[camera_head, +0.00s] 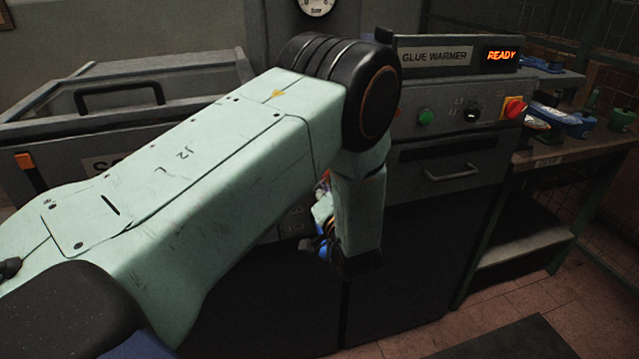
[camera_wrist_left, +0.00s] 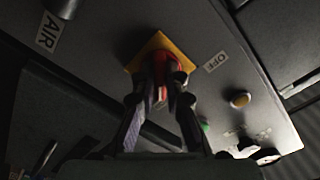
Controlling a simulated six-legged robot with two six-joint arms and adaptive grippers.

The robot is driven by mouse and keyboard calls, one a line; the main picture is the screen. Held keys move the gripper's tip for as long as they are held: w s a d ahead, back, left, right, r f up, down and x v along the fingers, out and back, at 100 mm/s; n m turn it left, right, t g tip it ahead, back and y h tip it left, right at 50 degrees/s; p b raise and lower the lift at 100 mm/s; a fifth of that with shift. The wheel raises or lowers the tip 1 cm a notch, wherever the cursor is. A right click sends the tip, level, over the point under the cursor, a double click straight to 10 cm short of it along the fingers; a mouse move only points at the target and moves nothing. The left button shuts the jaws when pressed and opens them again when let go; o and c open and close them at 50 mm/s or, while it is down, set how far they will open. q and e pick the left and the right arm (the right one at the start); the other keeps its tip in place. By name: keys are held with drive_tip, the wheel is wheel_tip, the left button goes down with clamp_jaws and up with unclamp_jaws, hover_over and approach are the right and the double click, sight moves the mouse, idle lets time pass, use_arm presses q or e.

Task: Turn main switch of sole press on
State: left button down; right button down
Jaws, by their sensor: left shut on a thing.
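In the left wrist view, a red switch handle (camera_wrist_left: 158,68) sits on a yellow plate (camera_wrist_left: 150,48) fixed to a dark panel, beside an "OFF" label (camera_wrist_left: 216,61). My left gripper (camera_wrist_left: 161,82) has its two fingers on either side of the red handle and is shut on it. The handle's exact angle is hard to tell in the dim light. In the head view, my left arm hides most of the press front, and the fingers and this switch cannot be made out clearly. My right gripper is not in view.
A glue warmer (camera_head: 436,57) with a lit "READY" display stands to the right. It carries its own red and yellow switch (camera_head: 514,107), a green button (camera_head: 425,117) and a drawer handle (camera_head: 452,173).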

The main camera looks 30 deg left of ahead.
use_arm(q)
drive_tip(key=shift+w+r, duration=0.15)
drive_tip(key=shift+r, duration=0.15)
drive_tip(key=c, duration=1.7)
unclamp_jaws()
drive_tip(key=o, duration=0.3)
drive_tip(key=shift+f, duration=0.15)
drive_tip(key=shift+v, duration=3.85)
